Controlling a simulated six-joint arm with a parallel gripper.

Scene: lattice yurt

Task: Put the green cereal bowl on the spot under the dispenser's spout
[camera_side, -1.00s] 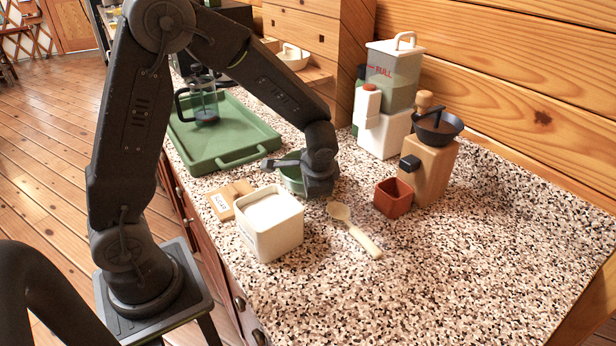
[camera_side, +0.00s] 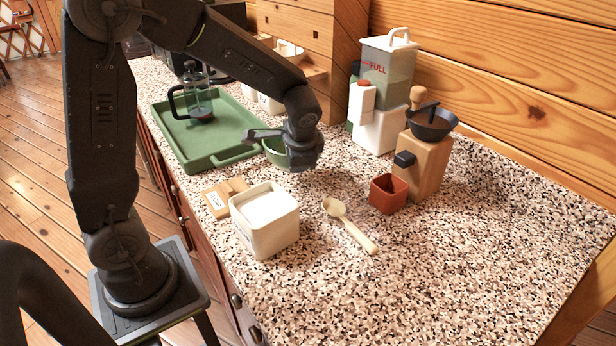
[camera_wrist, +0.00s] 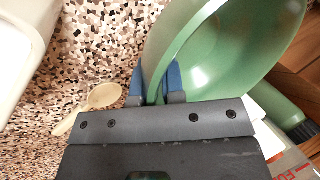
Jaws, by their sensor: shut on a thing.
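The green cereal bowl (camera_side: 273,154) is partly hidden behind my gripper (camera_side: 296,152) in the side view, and appears raised above the counter. In the wrist view, the blue fingertips of my gripper (camera_wrist: 156,84) are shut on the rim of the bowl (camera_wrist: 225,45), one on each side of its wall. The bowl is tilted in that view, and what I see of its inside is empty. The dispenser (camera_side: 388,78) has a clear tank marked FULL on a white base and stands to the right of the bowl, by the wooden wall. I cannot make out its spout or the spot under it.
A white sugar box (camera_side: 264,235), its wooden lid (camera_side: 222,196) and a spoon (camera_side: 348,224) lie in front. A wooden grinder (camera_side: 424,165) and terracotta cup (camera_side: 388,194) stand right. A green tray (camera_side: 180,150) with a French press (camera_side: 198,100) is behind left. The right front is clear.

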